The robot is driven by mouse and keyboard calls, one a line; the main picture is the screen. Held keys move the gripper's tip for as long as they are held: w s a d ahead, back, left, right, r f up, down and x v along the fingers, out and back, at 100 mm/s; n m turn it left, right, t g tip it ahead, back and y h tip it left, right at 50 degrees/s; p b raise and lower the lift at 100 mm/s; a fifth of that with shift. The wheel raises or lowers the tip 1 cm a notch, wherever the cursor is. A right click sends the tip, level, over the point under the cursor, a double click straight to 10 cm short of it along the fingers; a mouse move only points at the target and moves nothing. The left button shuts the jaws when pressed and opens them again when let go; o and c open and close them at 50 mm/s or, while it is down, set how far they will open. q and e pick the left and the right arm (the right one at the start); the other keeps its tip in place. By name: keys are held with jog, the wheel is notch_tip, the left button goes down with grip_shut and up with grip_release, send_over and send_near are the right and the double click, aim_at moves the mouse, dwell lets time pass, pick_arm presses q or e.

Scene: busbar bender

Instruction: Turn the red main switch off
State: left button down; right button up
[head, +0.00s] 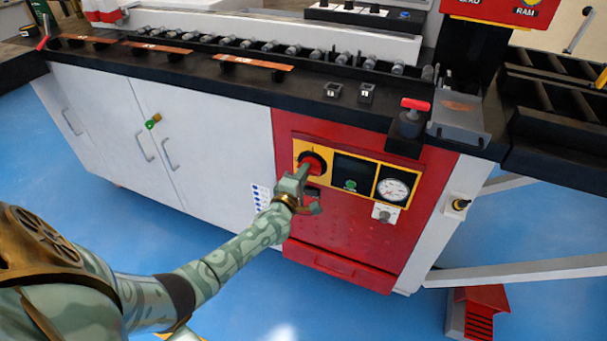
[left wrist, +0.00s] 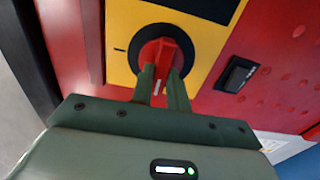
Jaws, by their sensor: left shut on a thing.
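The red main switch (head: 312,163) is a red handle on a round black base, set in a yellow plate on the red front panel of the machine. In the left wrist view the switch (left wrist: 167,55) is near the top middle. A black mark shows on the yellow plate to the left of the black base. My left gripper (head: 302,174) is at the panel, its two fingers on either side of the red handle and shut on it. The fingers also show in the left wrist view (left wrist: 161,85). My right gripper is not in view.
Right of the switch are a dark display (head: 352,172) with a green button and a round gauge (head: 393,189). A black rocker switch (left wrist: 235,75) sits near the handle. White cabinet doors (head: 160,130) stand left; the black worktop (head: 200,70) runs above.

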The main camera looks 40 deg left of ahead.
pick_arm(q)
jog(key=c, duration=1.4)
grip_release()
jog(key=shift+o, duration=0.2)
